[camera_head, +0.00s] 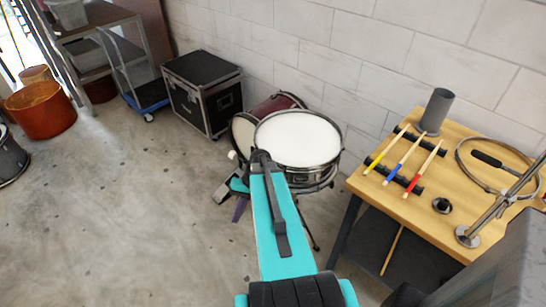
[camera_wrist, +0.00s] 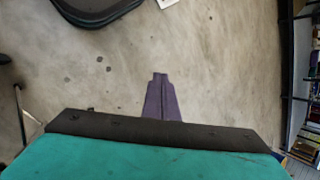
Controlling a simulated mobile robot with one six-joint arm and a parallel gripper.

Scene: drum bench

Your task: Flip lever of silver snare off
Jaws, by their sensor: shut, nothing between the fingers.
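The silver snare (camera_head: 298,140) has a white head and a shiny rim and stands on a stand, left of the wooden table in the head view. My teal arm covers part of its near left side. Its lever cannot be made out in either view. My gripper (camera_head: 238,212) shows as purple fingers low beside the snare's left side, partly behind my arm. In the wrist view my gripper (camera_wrist: 160,76) is shut and empty, with bare floor behind it. I see no contact with the snare.
A dark red drum (camera_head: 275,103) stands close behind the snare. A wooden table (camera_head: 455,228) on the right holds drumsticks, a hoop and a grey cylinder. A black case (camera_head: 202,90) stands at the back. The floor (camera_head: 110,220) to the left is clear.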

